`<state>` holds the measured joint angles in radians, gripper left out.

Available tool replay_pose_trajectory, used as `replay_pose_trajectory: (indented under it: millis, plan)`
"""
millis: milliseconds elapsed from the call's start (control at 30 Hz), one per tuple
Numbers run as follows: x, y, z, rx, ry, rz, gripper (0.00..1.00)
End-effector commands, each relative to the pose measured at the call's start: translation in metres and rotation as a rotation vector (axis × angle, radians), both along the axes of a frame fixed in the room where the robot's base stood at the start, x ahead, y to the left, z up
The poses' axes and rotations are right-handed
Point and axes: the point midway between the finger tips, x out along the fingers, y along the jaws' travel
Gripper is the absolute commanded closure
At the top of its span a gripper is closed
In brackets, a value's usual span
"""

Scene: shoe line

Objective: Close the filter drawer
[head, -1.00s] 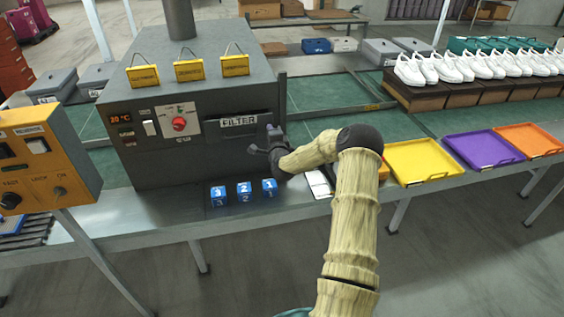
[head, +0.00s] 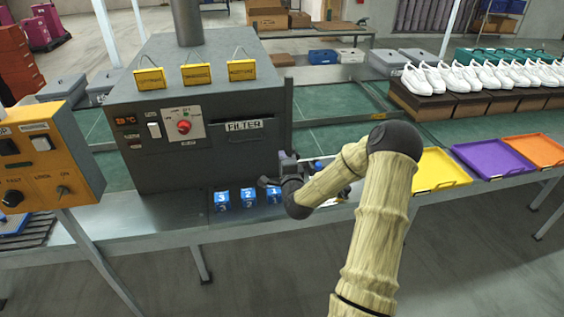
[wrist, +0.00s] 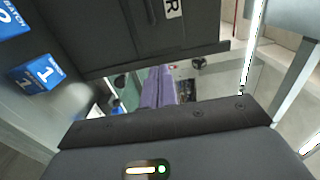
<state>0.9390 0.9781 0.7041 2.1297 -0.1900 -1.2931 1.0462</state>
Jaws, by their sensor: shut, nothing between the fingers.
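The filter drawer (head: 238,146) is the dark front under the white FILTER label (head: 244,125) on the grey machine (head: 150,160). It looks flush or nearly flush in the head view, but I cannot tell whether a small gap is left. In the wrist view the drawer front (wrist: 125,28) fills the top, with its dark handle and the end of the label. My gripper (head: 284,158) is shut and empty, below and to the right of the drawer front, apart from it. Its purple-grey fingers (wrist: 160,75) are together in the wrist view.
Blue numbered cubes (head: 248,197) stand on the metal bench left of my gripper. Yellow (head: 438,172), purple (head: 494,158) and orange (head: 538,150) trays lie to the right. An orange control box (head: 45,160) stands at the left. White shoes (head: 470,78) line the back right.

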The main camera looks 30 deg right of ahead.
Motion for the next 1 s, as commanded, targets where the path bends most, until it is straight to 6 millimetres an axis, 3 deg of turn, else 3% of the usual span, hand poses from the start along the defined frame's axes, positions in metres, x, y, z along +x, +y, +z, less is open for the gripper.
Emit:
replay_pose_trajectory:
  millis: [467,567,767,1000]
  plan:
    - [0.000,0.017,0.000,-0.023,0.025,0.034,1.00]
    - [0.001,0.038,-0.004,-0.088,0.102,0.095,1.00]
    - [-0.014,0.108,-0.019,-0.371,0.400,0.327,1.00]
    - [-0.080,0.168,-0.026,-0.759,0.774,0.625,1.00]
